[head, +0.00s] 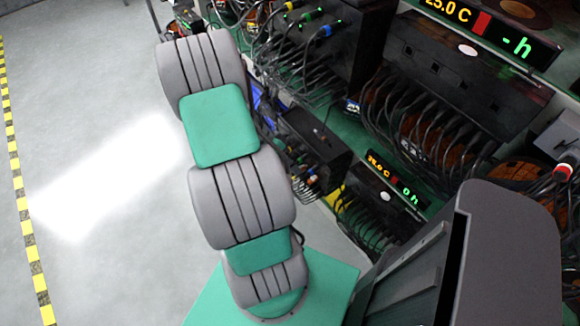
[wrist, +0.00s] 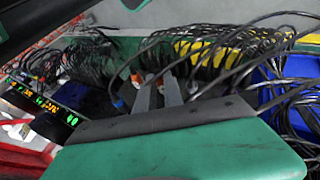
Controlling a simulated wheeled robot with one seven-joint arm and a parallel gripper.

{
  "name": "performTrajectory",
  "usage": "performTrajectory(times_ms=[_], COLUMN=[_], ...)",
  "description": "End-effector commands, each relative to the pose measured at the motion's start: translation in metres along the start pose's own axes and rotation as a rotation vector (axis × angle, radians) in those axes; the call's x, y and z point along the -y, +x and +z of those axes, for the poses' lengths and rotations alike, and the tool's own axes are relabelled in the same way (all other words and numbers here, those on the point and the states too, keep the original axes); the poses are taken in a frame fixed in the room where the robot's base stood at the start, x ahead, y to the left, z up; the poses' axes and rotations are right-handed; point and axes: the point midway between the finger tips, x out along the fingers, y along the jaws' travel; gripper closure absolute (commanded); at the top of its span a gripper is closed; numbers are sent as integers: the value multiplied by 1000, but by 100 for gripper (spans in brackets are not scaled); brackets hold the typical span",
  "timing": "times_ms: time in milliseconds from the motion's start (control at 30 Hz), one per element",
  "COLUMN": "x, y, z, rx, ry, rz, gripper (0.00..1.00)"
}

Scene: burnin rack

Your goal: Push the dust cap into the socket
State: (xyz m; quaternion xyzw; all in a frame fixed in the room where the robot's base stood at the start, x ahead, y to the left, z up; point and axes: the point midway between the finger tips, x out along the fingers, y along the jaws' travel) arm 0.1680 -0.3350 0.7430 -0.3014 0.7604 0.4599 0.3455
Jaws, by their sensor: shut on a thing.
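In the wrist view my gripper (wrist: 157,84) shows as two grey fingers reaching away past the green wrist housing, among black cables. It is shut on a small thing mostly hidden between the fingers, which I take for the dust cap. A small orange-and-white piece (wrist: 136,80) shows just left of the fingertips; I cannot tell whether it is a connector or a cap. The socket cannot be made out in either view. In the head view my arm fills the middle and my gripper is not visible.
Racked black units (head: 330,50) with dense cables fill the right of the head view. Displays (head: 490,30) glow on them. In the wrist view a blue bin (wrist: 275,92) and loose cables lie at right, a lit display (wrist: 45,103) at left. Open floor (head: 100,130) lies left.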

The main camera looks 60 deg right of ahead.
Motion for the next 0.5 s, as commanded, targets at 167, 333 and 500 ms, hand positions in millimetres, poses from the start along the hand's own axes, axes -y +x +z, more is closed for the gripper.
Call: performTrajectory(times_ms=[167,333,500], x=[-1,-1,-1], y=[2,2,2], z=[-4,-4,-4], rx=[1,1,0], ry=[2,2,3], rz=[2,2,2], gripper=[100,75,63])
